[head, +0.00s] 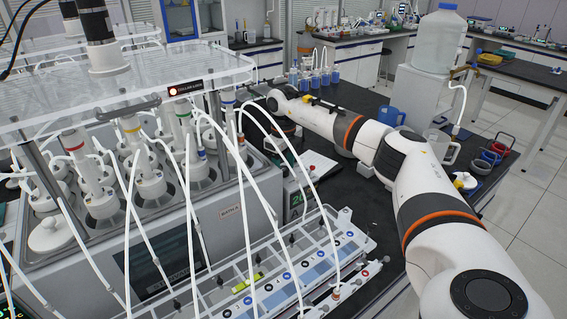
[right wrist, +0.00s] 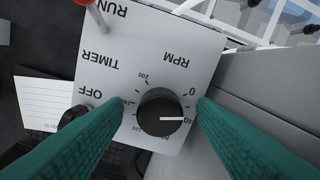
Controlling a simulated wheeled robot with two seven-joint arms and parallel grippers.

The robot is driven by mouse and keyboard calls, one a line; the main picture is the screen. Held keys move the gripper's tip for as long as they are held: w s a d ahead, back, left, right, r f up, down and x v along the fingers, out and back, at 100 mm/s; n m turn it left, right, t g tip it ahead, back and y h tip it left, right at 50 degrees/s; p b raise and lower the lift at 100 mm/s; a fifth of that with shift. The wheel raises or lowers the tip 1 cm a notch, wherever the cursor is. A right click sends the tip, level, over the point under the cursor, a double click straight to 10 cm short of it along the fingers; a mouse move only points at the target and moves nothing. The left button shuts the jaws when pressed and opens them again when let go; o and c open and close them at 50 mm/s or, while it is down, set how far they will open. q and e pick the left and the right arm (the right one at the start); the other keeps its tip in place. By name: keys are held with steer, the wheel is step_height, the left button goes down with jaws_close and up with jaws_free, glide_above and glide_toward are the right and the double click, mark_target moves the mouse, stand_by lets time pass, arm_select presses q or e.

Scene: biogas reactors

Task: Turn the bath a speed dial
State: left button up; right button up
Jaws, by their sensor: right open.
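In the right wrist view, a black round dial (right wrist: 161,112) sits on a light grey panel (right wrist: 150,55) under the upside-down label RPM. Its white pointer line points right, near the marking 40; part of the scale is hidden. My right gripper (right wrist: 162,107) is open, with one teal finger on each side of the dial. Gaps show between fingers and dial; I cannot tell how far the tips are from the panel. In the head view the right arm reaches in beside the bath (head: 215,215), and its gripper is largely hidden behind tubes. My left gripper is not in view.
A smaller black knob (right wrist: 74,117) lies left of the dial, by OFF and TIMER. White tubes (head: 270,190) hang around the bath's right side. A tube rack (head: 300,265) stands in front. A blue mug (head: 389,116) and a large bottle (head: 432,60) stand behind the arm.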

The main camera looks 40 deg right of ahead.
steer(key=c, duration=1)
steer(key=shift+o, duration=0.2)
steer(key=shift+m, duration=0.4)
steer(key=m+p, duration=0.1)
steer(key=m, duration=0.2)
steer(key=shift+r+m+p, duration=0.1)
steer(key=shift+m+p, duration=0.3)
steer(key=m+p, duration=0.2)
steer(key=m, duration=0.4)
steer(key=shift+w, duration=0.1)
steer(key=m+p, duration=0.1)
steer(key=m, duration=0.4)
steer(key=shift+m+p, duration=0.35)
steer(key=shift+m, duration=0.05)
steer(key=m+p, duration=0.1)
steer(key=m, duration=0.3)
steer(key=shift+m, duration=0.4)
steer(key=shift+m+p, duration=0.3)
